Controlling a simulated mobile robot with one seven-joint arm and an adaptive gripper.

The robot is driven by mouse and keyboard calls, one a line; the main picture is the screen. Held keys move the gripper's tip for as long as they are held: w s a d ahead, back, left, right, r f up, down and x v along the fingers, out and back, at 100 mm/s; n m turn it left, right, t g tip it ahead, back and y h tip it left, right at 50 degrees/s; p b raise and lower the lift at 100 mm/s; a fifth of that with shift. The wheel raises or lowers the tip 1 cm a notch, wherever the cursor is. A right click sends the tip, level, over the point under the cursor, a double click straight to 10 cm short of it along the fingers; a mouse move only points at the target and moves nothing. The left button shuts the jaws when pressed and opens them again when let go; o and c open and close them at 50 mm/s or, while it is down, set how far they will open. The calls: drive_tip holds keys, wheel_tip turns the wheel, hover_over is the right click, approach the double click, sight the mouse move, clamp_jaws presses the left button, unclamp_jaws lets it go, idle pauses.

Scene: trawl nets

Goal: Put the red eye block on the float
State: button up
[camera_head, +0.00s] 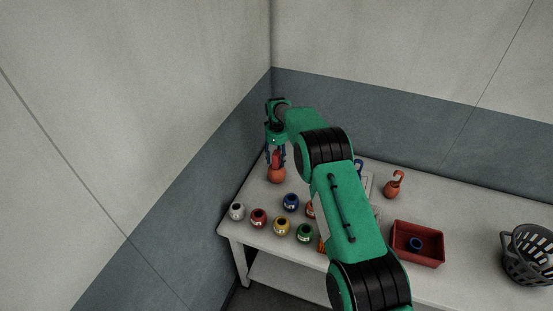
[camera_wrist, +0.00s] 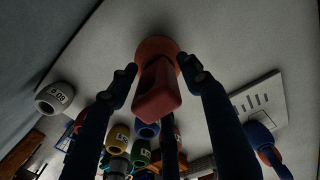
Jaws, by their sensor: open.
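The red eye block (camera_head: 276,157) is a small red block at the far left of the table, directly above the round orange float (camera_head: 277,175). In the wrist view the red block (camera_wrist: 157,95) shows between my fingers, with the orange float (camera_wrist: 156,47) just beyond it. It appears to rest on top of the float, but the contact is hidden. My gripper (camera_head: 276,152) points down around the block. In the wrist view my gripper (camera_wrist: 157,72) has its blue fingers spread on both sides, apart from the block.
Several coloured labelled pots stand in front of the float, among them a grey one (camera_head: 237,212), a blue one (camera_head: 291,202) and a green one (camera_head: 305,233). Another orange float with a hook (camera_head: 393,187), a red tray (camera_head: 401,253) and a dark basket (camera_head: 526,268) stand right. Walls are close behind.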

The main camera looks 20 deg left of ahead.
drive_tip(key=shift+r, duration=0.15)
wheel_tip(320, 180, up, 12)
drive_tip(key=shift+f, duration=0.1)
idle(0.6)
idle(0.7)
